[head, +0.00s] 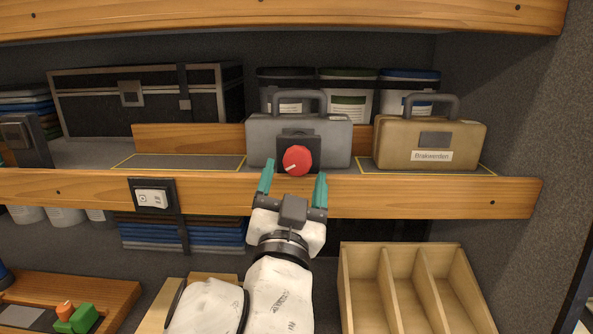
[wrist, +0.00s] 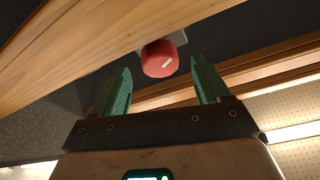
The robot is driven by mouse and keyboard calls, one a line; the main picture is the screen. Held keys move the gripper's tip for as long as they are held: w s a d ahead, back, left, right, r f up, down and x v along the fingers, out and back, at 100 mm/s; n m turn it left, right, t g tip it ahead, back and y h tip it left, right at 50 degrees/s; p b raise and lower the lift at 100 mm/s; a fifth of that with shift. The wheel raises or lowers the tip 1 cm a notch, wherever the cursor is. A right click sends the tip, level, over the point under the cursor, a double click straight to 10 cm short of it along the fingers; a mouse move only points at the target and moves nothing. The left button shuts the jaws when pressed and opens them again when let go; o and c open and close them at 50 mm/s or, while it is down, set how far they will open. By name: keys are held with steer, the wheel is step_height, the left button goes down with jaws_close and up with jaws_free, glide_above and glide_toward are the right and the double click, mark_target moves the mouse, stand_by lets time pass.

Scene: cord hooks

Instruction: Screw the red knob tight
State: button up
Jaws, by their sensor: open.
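The red knob (head: 297,160) is round with a white mark and sits on a dark plate (head: 298,139) in front of the grey case (head: 260,141), just above the shelf's front edge. The knob also shows in the wrist view (wrist: 160,60), beyond the fingertips and roughly midway between them. My gripper (head: 293,184) has two teal fingers, spread apart and empty, just below and in front of the knob. In the wrist view my gripper (wrist: 160,82) frames the knob without visible contact.
A tan case (head: 455,145) stands to the right on the same shelf. The wooden shelf edge (head: 430,196) runs close behind my fingers. A socket plate (head: 153,198) is on that edge to the left. A wooden divided box (head: 357,290) stands below right.

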steer(key=b+v, duration=0.1)
steer(key=v, duration=0.5)
steer(key=shift+s, duration=0.25)
steer(key=shift+f, duration=0.15)
